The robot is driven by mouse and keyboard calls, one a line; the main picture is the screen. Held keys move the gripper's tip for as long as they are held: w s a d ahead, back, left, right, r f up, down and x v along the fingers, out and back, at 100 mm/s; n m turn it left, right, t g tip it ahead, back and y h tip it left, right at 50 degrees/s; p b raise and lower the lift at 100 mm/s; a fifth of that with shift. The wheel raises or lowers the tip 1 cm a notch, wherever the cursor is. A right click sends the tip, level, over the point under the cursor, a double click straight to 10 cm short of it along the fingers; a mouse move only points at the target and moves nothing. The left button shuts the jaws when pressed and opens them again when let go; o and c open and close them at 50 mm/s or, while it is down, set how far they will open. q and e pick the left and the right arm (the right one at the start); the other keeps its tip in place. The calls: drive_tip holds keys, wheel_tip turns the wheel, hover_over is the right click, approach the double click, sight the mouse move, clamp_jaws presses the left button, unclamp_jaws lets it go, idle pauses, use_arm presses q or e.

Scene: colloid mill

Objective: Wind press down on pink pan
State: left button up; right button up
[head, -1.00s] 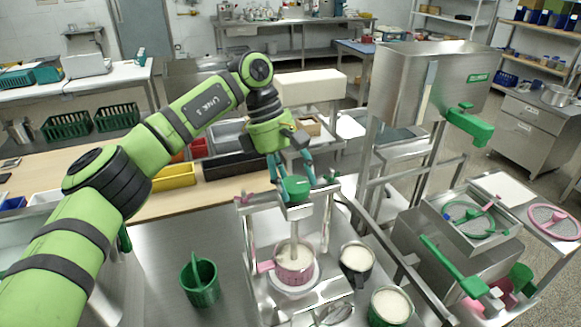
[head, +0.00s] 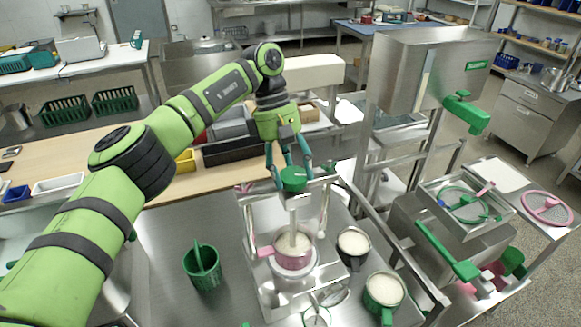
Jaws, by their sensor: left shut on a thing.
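The pink pan (head: 293,259) sits inside the metal press frame, its handle pointing left. The press (head: 258,222) stands on the steel table, with a pale vertical screw (head: 292,221) coming down into the pan from the crossbar. A green knob (head: 294,178) tops the screw. My left gripper (head: 288,172) comes down from above with its teal fingers on both sides of the knob, shut on it. The bottom of the screw inside the pan is partly hidden by the pan's rim. My right gripper is not in view.
A green cup (head: 202,268) with a green tool stands left of the press. A dark cup (head: 353,243) and a green cup (head: 383,291), both with pale contents, stand to its right. The steel mill (head: 425,75) rises at the right. The table's left part is clear.

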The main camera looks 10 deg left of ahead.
use_arm(q)
drive_tip(key=shift+d, duration=0.1)
drive_tip(key=o, duration=1.1)
drive_tip(key=shift+s, duration=0.1)
drive_tip(key=shift+s+d+r, duration=0.1)
drive_tip(key=shift+d, duration=0.05)
drive_tip(key=shift+w+a+r, duration=0.2)
drive_tip(key=shift+a+r, duration=0.05)
drive_tip(key=shift+r, duration=0.05)
drive_tip(key=shift+v, duration=3.35)
drive_tip(key=shift+s+d+r, duration=0.1)
drive_tip(key=shift+s, duration=0.05)
